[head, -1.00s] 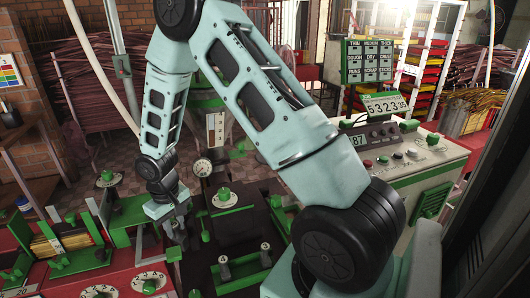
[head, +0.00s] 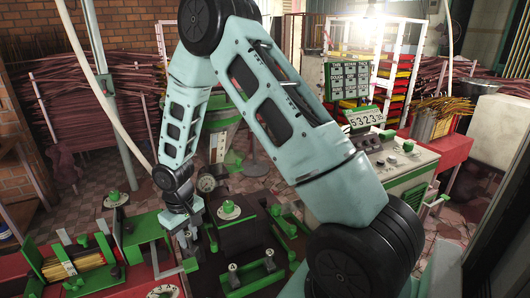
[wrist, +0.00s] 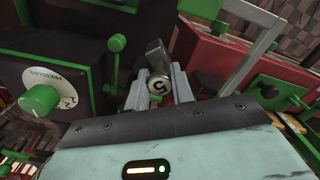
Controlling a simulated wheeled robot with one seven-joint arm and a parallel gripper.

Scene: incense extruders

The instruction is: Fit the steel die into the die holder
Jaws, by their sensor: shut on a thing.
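My gripper (wrist: 162,85) is shut on the steel die (wrist: 155,56), a short grey metal cylinder. Its round pale end, marked 5, faces the wrist camera between the two fingers. In the head view my gripper (head: 188,238) hangs low over the front left of the dark machine (head: 245,238), and the die is too small to make out there. I cannot tell which part is the die holder in either view. No contact between the die and the machine can be made out.
A green tray (head: 252,279) with steel pieces on it lies right of my gripper. A dial with a green knob (wrist: 40,100) and a green lever (wrist: 115,62) stand left of the fingers. A control console (head: 385,170) stands to the right. A red bench (head: 20,270) with green fixtures lies left.

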